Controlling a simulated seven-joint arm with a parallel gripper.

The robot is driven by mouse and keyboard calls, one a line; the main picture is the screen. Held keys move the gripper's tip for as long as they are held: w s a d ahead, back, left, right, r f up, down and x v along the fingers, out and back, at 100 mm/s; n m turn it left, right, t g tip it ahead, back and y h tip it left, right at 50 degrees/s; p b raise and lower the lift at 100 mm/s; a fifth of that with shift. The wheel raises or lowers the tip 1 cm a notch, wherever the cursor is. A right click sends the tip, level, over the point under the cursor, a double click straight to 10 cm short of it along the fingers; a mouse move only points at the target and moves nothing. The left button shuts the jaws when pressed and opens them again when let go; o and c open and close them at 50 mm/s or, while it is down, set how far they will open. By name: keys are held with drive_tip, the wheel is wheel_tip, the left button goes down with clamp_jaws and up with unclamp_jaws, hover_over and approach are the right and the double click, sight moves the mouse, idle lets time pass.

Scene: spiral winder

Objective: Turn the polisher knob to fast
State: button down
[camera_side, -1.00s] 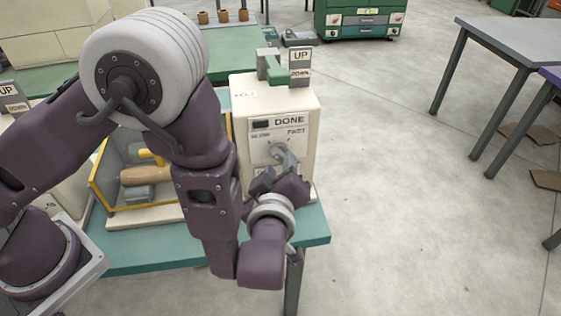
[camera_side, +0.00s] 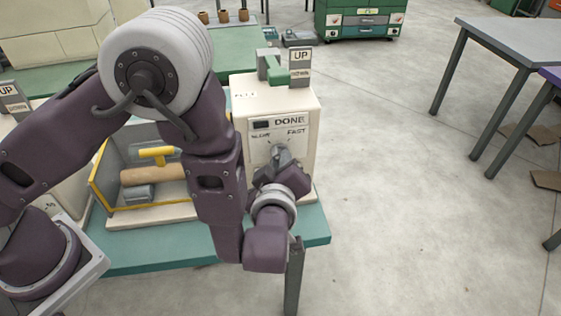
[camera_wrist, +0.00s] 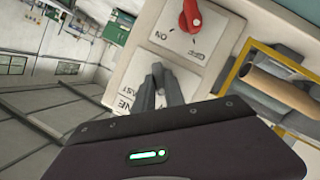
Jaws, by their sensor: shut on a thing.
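The polisher is a cream cabinet (camera_side: 304,112) on the green bench, with a front panel reading DONE, SLOW and FAST. Its speed dial plate (camera_side: 262,148) also shows in the wrist view (camera_wrist: 196,82), with FAST partly readable. My gripper (camera_side: 281,155) is at the dial, below and between the SLOW and FAST marks. Its grey fingers (camera_wrist: 160,82) are together on the knob in the wrist view. The knob is mostly hidden by the fingers, so its pointing direction cannot be read.
A red switch (camera_wrist: 190,16) sits on a nearby plate in the wrist view. A green lever (camera_side: 270,66) and an UP/DOWN sign (camera_side: 300,68) stand on top of the cabinet. A yellow-edged tray (camera_side: 112,213) with a wooden cylinder stands left.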

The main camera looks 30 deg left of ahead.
drive_tip(key=shift+d, duration=0.1)
drive_tip(key=shift+w+d+m+g+y, duration=0.1)
drive_tip(key=shift+m+g+y, duration=0.75)
drive_tip(key=shift+m, duration=0.9)
drive_tip(key=shift+w+d+m+g+y, duration=0.15)
drive_tip(key=shift+m+g+y, duration=0.7)
drive_tip(key=shift+m, duration=0.95)
drive_tip(key=shift+w+d+m+g+y, duration=0.1)
drive_tip(key=shift+m+g+y, duration=0.75)
drive_tip(key=shift+m, duration=0.9)
drive_tip(key=c, duration=1.4)
unclamp_jaws()
drive_tip(key=v, duration=0.7)
